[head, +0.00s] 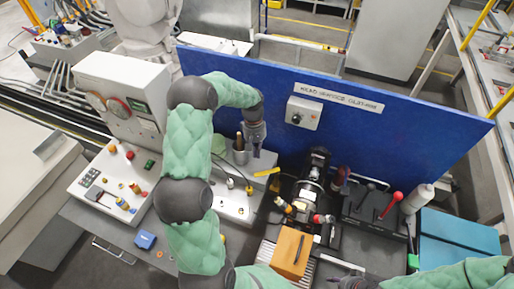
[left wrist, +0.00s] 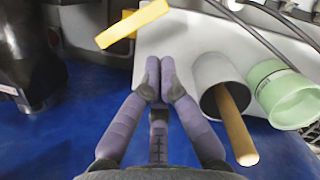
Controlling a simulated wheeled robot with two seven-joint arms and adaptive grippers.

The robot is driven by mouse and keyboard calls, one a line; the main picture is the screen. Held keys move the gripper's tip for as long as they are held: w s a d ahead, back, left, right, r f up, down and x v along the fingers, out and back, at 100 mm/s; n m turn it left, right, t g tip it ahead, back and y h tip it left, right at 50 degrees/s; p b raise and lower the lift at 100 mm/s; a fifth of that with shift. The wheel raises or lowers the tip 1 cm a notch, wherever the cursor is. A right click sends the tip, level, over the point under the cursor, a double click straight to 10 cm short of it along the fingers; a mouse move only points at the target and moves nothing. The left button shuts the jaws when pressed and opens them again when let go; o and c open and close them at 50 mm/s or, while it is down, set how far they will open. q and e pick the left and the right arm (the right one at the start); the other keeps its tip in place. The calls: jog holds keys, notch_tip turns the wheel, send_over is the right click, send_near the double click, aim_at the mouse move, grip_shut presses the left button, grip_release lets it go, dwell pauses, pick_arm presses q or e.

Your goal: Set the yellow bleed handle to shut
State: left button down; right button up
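The yellow bleed handle (head: 266,172) is a short flat bar on the light grey fixture, just in front of my left gripper (head: 257,146). In the left wrist view the yellow handle (left wrist: 132,24) lies tilted, above and left of the fingertips. My left gripper (left wrist: 159,78) has its purple-grey fingers together at the tips, with nothing seen between them. A gap shows between the fingertips and the handle in that view. The handle's pivot is not clear. My right gripper (head: 346,281) shows only partly at the bottom edge; its fingers are hard to make out.
A grey cup (left wrist: 213,72) with a wooden-handled tool (left wrist: 236,125) stands right of the left fingers, beside a pale green cup (left wrist: 287,95). A blue panel (head: 400,130) rises behind. A dark machine (head: 308,190) and a red-knobbed lever (head: 397,197) stand to the right.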

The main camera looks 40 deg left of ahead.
aim_at(267, 172)
pick_arm(q)
jog(key=x, duration=0.6)
jog(key=shift+f+p, duration=0.25)
jog(key=shift+p, duration=0.15)
pick_arm(e)
jog(key=shift+r, duration=0.45)
pick_arm(q)
jog(key=shift+s+d, duration=0.1)
jog(key=shift+d, duration=0.05)
pick_arm(e)
jog(key=shift+f, duration=0.1)
pick_arm(q)
jog(key=shift+s+d+n, duration=0.1)
jog(key=shift+s+n, duration=0.05)
jog(key=shift+n, duration=0.25)
pick_arm(e)
jog(key=shift+f, duration=0.1)
